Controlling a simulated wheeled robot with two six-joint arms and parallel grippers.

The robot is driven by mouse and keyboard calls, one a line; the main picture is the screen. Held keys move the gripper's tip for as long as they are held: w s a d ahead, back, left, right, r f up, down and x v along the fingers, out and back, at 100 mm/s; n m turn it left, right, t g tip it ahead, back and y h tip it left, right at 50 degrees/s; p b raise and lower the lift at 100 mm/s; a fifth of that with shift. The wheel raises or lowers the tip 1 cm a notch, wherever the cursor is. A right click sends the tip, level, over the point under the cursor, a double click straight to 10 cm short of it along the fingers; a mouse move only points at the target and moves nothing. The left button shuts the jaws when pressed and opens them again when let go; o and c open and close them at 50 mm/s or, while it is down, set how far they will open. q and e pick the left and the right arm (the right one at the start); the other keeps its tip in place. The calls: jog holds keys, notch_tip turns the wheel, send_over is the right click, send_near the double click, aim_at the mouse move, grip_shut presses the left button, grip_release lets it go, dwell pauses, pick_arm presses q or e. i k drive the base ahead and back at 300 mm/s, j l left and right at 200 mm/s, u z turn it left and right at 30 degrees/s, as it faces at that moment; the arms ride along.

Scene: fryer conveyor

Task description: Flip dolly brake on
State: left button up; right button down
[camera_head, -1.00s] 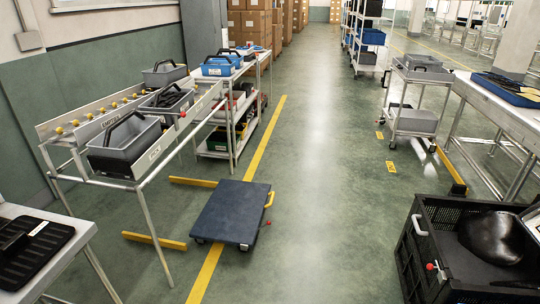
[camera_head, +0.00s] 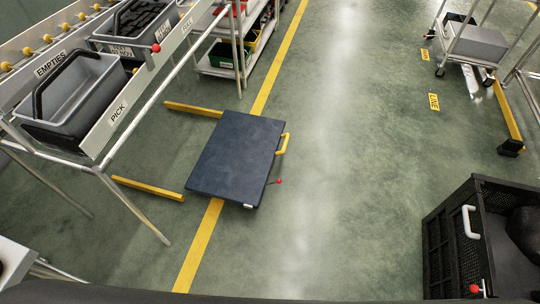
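The dolly (camera_head: 236,158) is a flat dark blue platform low on the floor, in the middle of the head view. It lies across the yellow floor line. A yellow handle (camera_head: 283,144) sticks out from its right edge. A thin lever with a red knob (camera_head: 278,181) sticks out near its lower right corner; this looks like the brake lever. I cannot tell the brake's state for sure. The wheels are mostly hidden under the platform. Neither of my grippers shows in the head view.
Yellow floor bars (camera_head: 148,188) lie left of the dolly. A rack with grey totes (camera_head: 70,97) stands at the left. A black crate (camera_head: 452,238) with a white handle and red-knobbed lever stands at the lower right. A cart (camera_head: 477,42) is at the upper right. The floor between is clear.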

aim_at(278, 181)
jog(key=i+l+u, duration=0.1)
jog(key=i+u, duration=0.15)
jog(key=i+l+u, duration=0.2)
jog(key=i, duration=0.3)
jog(key=i+l+u, duration=0.25)
jog(key=i+j, duration=0.1)
